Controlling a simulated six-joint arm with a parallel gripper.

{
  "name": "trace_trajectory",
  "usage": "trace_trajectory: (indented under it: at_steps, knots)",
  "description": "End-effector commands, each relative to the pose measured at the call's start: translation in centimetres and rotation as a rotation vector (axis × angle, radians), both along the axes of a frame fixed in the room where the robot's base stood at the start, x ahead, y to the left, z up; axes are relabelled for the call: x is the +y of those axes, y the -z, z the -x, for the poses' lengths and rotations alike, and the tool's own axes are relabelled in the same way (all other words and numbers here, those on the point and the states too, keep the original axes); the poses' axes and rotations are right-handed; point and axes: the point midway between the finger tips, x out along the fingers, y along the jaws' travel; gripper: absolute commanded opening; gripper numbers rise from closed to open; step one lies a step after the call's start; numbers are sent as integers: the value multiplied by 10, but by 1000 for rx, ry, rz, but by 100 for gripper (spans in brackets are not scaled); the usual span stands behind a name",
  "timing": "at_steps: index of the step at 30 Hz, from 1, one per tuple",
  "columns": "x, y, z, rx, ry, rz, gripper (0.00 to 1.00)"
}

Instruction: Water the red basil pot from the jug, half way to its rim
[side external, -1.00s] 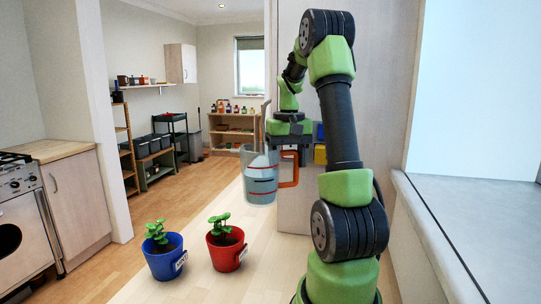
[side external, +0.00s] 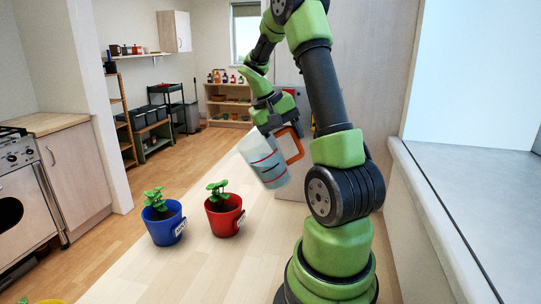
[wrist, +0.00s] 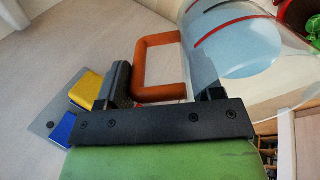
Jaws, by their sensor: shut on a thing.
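The clear jug (side external: 264,165) has red marks, an orange handle (side external: 296,146) and bluish water inside. It is tilted, its top leaning left towards the pots. My gripper (side external: 272,124) is shut on the jug and holds it in the air, right of the red pot. In the wrist view the orange handle (wrist: 143,70) shows between the fingers of my gripper (wrist: 163,88). No stream shows between jug and pot. The water level in the pot cannot be seen.
A blue pot (side external: 164,224) with a similar plant stands just left of the red pot. A cooker (side external: 22,180) is at the left and a grey-topped ledge (side external: 470,200) at the right. The pale surface before the pots is clear.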

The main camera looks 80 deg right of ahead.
Motion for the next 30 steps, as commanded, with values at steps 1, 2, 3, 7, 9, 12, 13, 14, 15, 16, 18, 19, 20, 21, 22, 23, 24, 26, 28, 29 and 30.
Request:
trace_trajectory:
  at_steps: [1, 2, 3, 7, 9, 12, 13, 14, 15, 16, 18, 19, 20, 21, 22, 23, 24, 26, 28, 29, 30]
  knots:
    - [0, -1, 0, 1, -1, 3, 16]
    - [0, -1, 0, 3, -1, 4, 16]
    - [0, -1, 0, 7, -1, 6, 16]
    - [1, -3, -1, 27, -2, 19, 16]
    - [1, -3, -1, 37, -1, 25, 16]
    - [1, -4, -1, 42, 1, 30, 16]
    - [1, -4, -1, 42, 2, 30, 16]
    - [1, -4, -1, 42, 2, 30, 16]
    - [1, -4, -1, 42, 2, 30, 16]
    - [1, -4, -1, 42, 2, 30, 16]
    - [1, -4, -1, 42, 2, 30, 16]
    - [1, -4, -1, 41, 1, 29, 16]
    - [1, -4, -1, 41, 2, 30, 16]
    - [1, -4, -1, 41, 1, 29, 16]
    - [1, -4, -1, 41, 1, 29, 16]
    - [1, -4, -1, 41, 1, 29, 16]
    - [1, -4, -1, 41, 1, 29, 16]
    - [1, -4, -1, 41, 1, 29, 16]
    - [1, -4, -1, 41, 1, 29, 16]
    - [1, -4, -1, 41, 1, 29, 16]
    - [1, -4, -1, 41, 1, 29, 16]
